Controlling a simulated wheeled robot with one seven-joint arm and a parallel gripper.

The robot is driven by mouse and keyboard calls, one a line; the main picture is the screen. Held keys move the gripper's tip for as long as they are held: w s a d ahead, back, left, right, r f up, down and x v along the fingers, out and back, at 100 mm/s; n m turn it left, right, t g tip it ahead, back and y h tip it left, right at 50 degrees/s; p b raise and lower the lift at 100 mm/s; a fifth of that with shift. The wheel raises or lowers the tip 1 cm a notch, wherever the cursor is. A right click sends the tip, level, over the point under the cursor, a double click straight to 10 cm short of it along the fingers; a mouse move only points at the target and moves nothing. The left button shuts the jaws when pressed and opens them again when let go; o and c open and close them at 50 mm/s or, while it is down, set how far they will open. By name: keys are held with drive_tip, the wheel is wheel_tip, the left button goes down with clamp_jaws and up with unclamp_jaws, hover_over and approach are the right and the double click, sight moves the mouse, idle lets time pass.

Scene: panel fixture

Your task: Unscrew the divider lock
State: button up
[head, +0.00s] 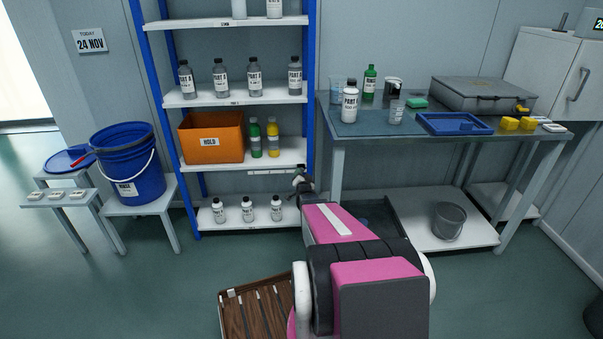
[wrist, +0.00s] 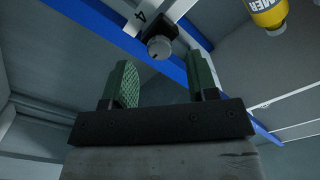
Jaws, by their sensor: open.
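A round grey knob (wrist: 159,47), which looks like the divider lock, sits at the end of a white strip (wrist: 176,12) marked 4 in the wrist view. My gripper (wrist: 160,62) is open and empty, its two green fingers apart. The knob appears in the gap between the fingertips, near their far ends; I cannot tell how deep it lies. In the head view my gripper (head: 301,181) is small and dark beside the right blue post of the shelf rack, at the height of the lower shelf. I cannot make out the knob there.
The shelf rack (head: 230,98) holds an orange bin (head: 212,137), a green bottle (head: 255,138), a yellow bottle (head: 272,138) and several other bottles. The yellow bottle (wrist: 267,12) also shows in the wrist view. A bench (head: 425,132) stands right; a wooden slatted piece (head: 255,308) lies below.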

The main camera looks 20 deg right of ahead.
sight(302, 171)
drive_tip(key=shift+x, duration=1.95)
drive_tip(key=c, duration=0.9)
